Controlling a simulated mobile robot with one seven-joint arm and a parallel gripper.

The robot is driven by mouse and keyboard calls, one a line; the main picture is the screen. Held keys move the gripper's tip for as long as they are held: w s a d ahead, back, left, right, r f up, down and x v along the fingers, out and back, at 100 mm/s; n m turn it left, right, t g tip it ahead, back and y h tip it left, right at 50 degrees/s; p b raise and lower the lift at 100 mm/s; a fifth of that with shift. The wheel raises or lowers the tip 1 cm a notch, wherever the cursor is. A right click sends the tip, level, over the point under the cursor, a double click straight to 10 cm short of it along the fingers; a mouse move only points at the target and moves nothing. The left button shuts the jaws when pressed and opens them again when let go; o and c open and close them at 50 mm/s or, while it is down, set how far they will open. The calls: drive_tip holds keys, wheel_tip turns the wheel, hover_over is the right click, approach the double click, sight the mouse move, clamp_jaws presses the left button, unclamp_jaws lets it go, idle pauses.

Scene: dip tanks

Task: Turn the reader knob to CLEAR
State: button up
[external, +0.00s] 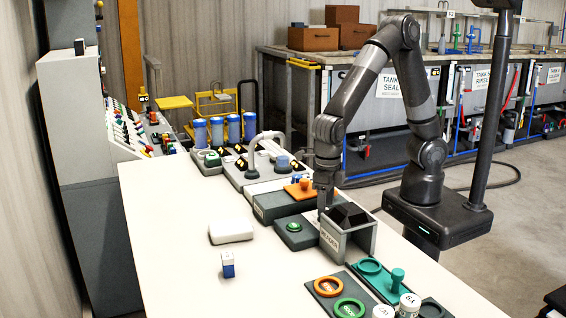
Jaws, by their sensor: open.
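My gripper (323,207) points down at the left rim of an open grey box (333,236) with black contents, on the white counter. The fingers are small and dark here, and whether they touch the box cannot be told. No knob can be read as the reader knob, and no CLEAR mark is legible. An orange knob (304,184) stands on an orange plate on a dark green box (275,207), just behind and left of my gripper. A blue knob-like part (283,162) sits on a grey unit farther back.
A green button box (294,232) is left of the grey box. Orange and green rings (327,286), a teal peg (397,280) and white-topped cylinders stand at the front. A white block (231,231) and a blue-and-white block (228,265) lie left; the counter's left side is clear.

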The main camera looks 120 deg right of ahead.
wheel_tip(320, 180, up, 8)
drive_tip(key=shift+r, duration=0.1)
idle(0.5)
drive_tip(key=s+d+r+m+t, duration=0.2)
drive_tip(key=s+d+r+m, duration=0.1)
drive_tip(key=s+m, duration=0.4)
drive_tip(key=s+d+r+m+t, duration=0.1)
drive_tip(key=s+d+r+m, duration=0.1)
drive_tip(key=s+m, duration=0.5)
drive_tip(key=s+d+r+m+t, duration=0.2)
drive_tip(key=s+m, duration=0.5)
drive_tip(key=m, duration=0.5)
drive_tip(key=shift+s+d+r+t, duration=0.3)
drive_tip(key=shift+s+d+r, duration=0.1)
drive_tip(key=shift+d+r, duration=0.45)
drive_tip(key=shift+c, duration=0.3)
